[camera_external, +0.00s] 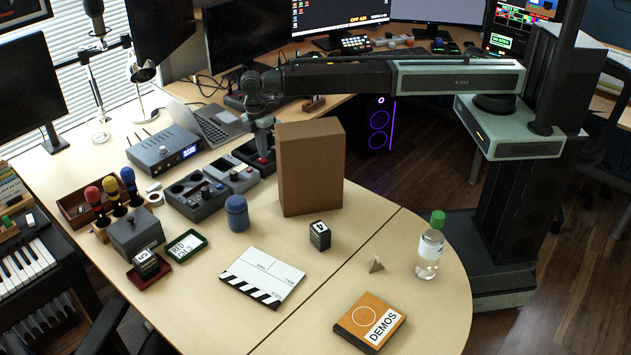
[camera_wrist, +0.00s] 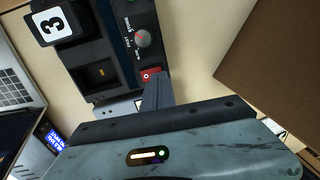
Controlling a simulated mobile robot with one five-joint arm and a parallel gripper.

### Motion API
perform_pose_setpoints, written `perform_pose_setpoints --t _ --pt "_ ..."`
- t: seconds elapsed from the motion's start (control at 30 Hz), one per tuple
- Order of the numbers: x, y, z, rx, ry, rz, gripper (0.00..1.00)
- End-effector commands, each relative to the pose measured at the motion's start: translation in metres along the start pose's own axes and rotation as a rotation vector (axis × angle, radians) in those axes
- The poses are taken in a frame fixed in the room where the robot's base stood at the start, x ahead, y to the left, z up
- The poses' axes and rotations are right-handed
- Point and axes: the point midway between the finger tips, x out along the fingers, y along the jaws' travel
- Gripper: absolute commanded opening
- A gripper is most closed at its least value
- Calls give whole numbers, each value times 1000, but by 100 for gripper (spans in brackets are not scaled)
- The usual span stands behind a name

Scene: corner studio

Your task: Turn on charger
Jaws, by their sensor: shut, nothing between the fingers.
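In the wrist view, a dark device with a slot, a round knob and a red rocker switch (camera_wrist: 151,76) fills the upper left; I take it for the charger (camera_wrist: 100,78). A cube marked 3 (camera_wrist: 52,24) sits at its far end. My gripper (camera_wrist: 156,84) is shut and empty, its tip right at the red switch; whether it touches I cannot tell. In the external view, my gripper (camera_external: 264,156) points down over the dark device (camera_external: 248,151) at the back of the desk. The brown box partly hides that device.
A tall brown box (camera_external: 310,168) stands close to the right of my gripper. Grey control boxes (camera_external: 195,196) stand in a row to the left, with a laptop (camera_external: 212,125) behind. A clapperboard (camera_external: 262,277), a bottle (camera_external: 429,254) and a DEMOS box (camera_external: 370,321) lie or stand nearer the front.

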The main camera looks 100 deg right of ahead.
Motion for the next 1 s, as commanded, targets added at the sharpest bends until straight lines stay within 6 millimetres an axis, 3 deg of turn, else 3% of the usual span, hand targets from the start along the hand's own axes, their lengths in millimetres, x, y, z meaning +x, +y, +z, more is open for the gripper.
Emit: perform_pose_setpoints --t 0.03,0.1,0.57,1.0 --pt "14 1 0 0 0 0 0" --pt "18 0 0 0 0 0 0" --pt "22 -3 2 -1 -1 40 0" --pt "16 6 0 2 0 36 0"
